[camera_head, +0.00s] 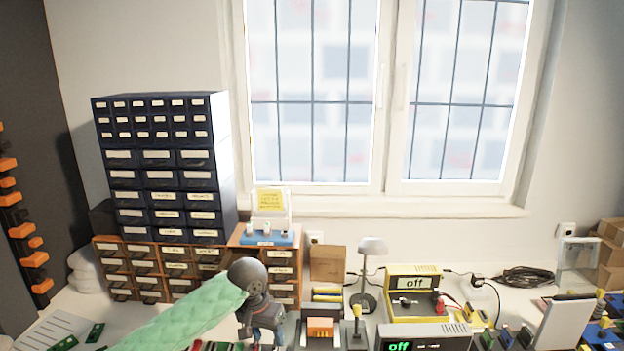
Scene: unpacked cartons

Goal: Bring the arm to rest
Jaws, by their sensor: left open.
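My left arm (185,312), in a pale green quilted sleeve, comes in from the lower left. My left gripper (262,335) is dark grey and points down at the bottom of the view, left of centre. It is open, with nothing seen between its fingers. Its fingertips are small and close to the lower picture edge, so their height over the bench is hard to tell. My right arm and gripper are not in view.
A dark drawer cabinet (158,157) stands on brown drawers (145,270) behind my left arm. A yellow device reading "off" (412,283), a grey device (425,335) and a small lamp (372,247) stand to the right. Cardboard boxes (610,255) are far right.

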